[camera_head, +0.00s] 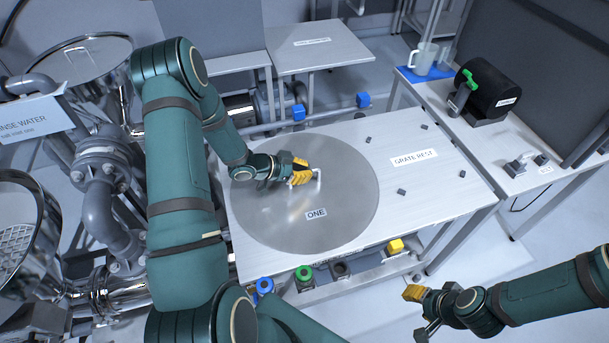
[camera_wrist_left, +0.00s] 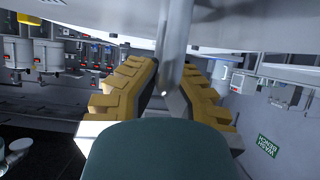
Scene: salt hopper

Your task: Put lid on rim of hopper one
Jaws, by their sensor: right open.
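The round grey lid (camera_head: 270,225) marked ONE lies flat on the table labelled GRATE REST. Its pale handle (camera_head: 318,185) stands up from the middle. My left gripper (camera_head: 302,173) is at this handle, yellow fingers low over the lid. In the left wrist view the fingers (camera_wrist_left: 170,80) stand on either side of a grey bar; whether they press on it is unclear. My right gripper (camera_head: 420,312) is open and empty, in front of the table at the lower right. Two steel vessels with round rims, one upper left (camera_head: 120,45) and one lower left (camera_head: 42,200), show no readable number.
Pipes and a flanged elbow (camera_head: 95,215) fill the left side beside my left arm. The right bench holds a black machine (camera_head: 488,98) and a clear jug (camera_head: 424,58). Small dark blocks dot the table's right part.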

